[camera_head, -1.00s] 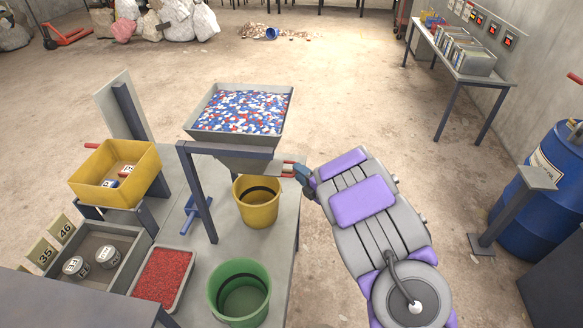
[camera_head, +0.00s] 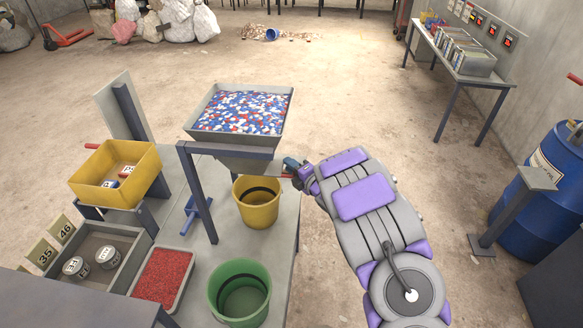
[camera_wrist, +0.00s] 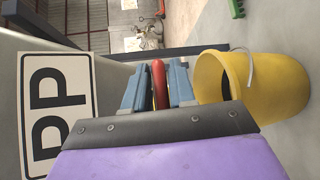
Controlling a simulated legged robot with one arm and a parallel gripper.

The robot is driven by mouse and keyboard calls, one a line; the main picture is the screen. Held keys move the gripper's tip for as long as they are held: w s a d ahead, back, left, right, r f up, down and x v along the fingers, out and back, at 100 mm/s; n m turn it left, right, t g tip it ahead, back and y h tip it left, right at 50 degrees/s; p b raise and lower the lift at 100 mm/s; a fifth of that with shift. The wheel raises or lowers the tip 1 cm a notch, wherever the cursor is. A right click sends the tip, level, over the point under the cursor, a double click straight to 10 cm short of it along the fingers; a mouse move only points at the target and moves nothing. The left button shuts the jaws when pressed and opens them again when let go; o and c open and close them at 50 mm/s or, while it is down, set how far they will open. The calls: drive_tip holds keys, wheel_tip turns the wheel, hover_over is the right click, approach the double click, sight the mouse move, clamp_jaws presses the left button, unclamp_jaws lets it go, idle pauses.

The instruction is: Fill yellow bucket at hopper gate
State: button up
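The yellow bucket (camera_head: 257,208) stands upright on the bench under the hopper (camera_head: 240,130). Its visible interior looks empty, with a dark band inside. It also shows in the wrist view (camera_wrist: 279,90). The hopper holds blue, white and red flakes. My gripper (camera_head: 292,167) is at the hopper's lower right side, above and right of the bucket. In the wrist view, the red gate handle (camera_wrist: 160,84) lies between my blue fingers (camera_wrist: 160,90). The fingers flank it closely; whether they grip it is unclear. The gate opening is hidden.
A green bucket (camera_head: 240,293) and a tray of red granules (camera_head: 163,277) stand at the front of the bench. A yellow bin (camera_head: 117,172) is at left. A "PP" sign (camera_wrist: 57,105) is close by in the wrist view. Blue drum (camera_head: 548,190) at right; open floor behind.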

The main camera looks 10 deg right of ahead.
drive_tip(key=shift+s+f, duration=0.1)
drive_tip(key=shift+f, duration=0.1)
clamp_jaws()
drive_tip(key=shift+f, duration=0.15)
drive_tip(key=shift+s+d, duration=0.1)
drive_tip(key=shift+s+d+f+b, duration=0.1)
drive_tip(key=shift+s+d+b, duration=0.15)
drive_tip(key=shift+d, duration=0.45)
drive_tip(key=shift+s+d+b, duration=0.2)
drive_tip(key=shift+s+d, duration=0.05)
drive_tip(key=shift+d, duration=0.4)
drive_tip(key=shift+s+d+f+b, duration=0.1)
drive_tip(key=shift+s+d+b, duration=0.15)
drive_tip(key=shift+d, duration=0.45)
drive_tip(key=shift+o, duration=1.9)
unclamp_jaws()
drive_tip(key=shift+w+a, duration=0.1)
drive_tip(key=shift+o, duration=0.3)
drive_tip(key=shift+w+a+r, duration=0.1)
drive_tip(key=shift+a+r, duration=0.05)
drive_tip(key=shift+r, duration=0.05)
drive_tip(key=shift+w+r, duration=0.1)
drive_tip(key=shift+r, duration=0.05)
